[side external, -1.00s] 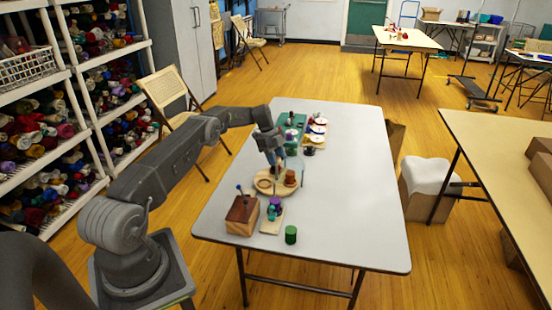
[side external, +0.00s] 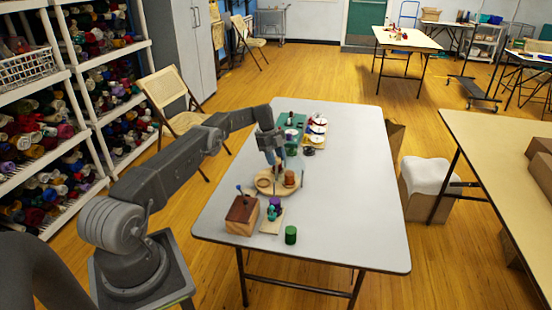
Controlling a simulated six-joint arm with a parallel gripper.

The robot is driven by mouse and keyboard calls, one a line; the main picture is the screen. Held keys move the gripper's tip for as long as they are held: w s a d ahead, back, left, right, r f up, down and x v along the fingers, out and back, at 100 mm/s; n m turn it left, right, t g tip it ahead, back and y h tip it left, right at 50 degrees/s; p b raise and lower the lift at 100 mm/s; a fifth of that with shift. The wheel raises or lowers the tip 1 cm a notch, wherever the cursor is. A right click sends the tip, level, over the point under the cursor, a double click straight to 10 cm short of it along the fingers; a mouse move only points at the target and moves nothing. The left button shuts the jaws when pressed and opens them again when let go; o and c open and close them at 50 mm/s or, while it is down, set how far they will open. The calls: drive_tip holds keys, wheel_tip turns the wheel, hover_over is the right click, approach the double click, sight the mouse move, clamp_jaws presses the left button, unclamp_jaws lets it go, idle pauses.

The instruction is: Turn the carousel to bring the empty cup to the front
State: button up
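The carousel (side external: 277,190) is a round, pale wooden disc on the grey table. A brown cup (side external: 290,177) stands on its right part, and a tan ring-shaped thing (side external: 264,183) sits on its left part. A thin upright rod shows at the disc's right edge. Which cup is empty is too small to tell. My gripper (side external: 273,163) points down over the back of the carousel, left of the brown cup. Its fingertips are small and dark here, so their opening and any contact with the carousel are unclear.
In front of the carousel are a brown wooden block (side external: 241,215), a small board (side external: 272,220) with purple and teal things, and a green cylinder (side external: 291,235). Behind it are a green mat and several small items (side external: 318,130). The table's right side (side external: 360,180) is clear.

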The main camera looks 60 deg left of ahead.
drive_tip(key=o, duration=0.4)
drive_tip(key=shift+c, duration=0.2)
drive_tip(key=shift+r, duration=0.1)
drive_tip(key=shift+r, duration=0.35)
drive_tip(key=r, duration=0.3)
drive_tip(key=shift+s+a+r, duration=0.2)
drive_tip(key=shift+s+r, duration=0.1)
drive_tip(key=shift+r, duration=0.05)
drive_tip(key=s+a+r, duration=0.5)
drive_tip(key=s+r, duration=0.1)
drive_tip(key=s, duration=0.3)
drive_tip(key=shift+s+r, duration=0.2)
drive_tip(key=shift+s, duration=0.15)
drive_tip(key=shift+a, duration=0.1)
drive_tip(key=shift+c, duration=0.3)
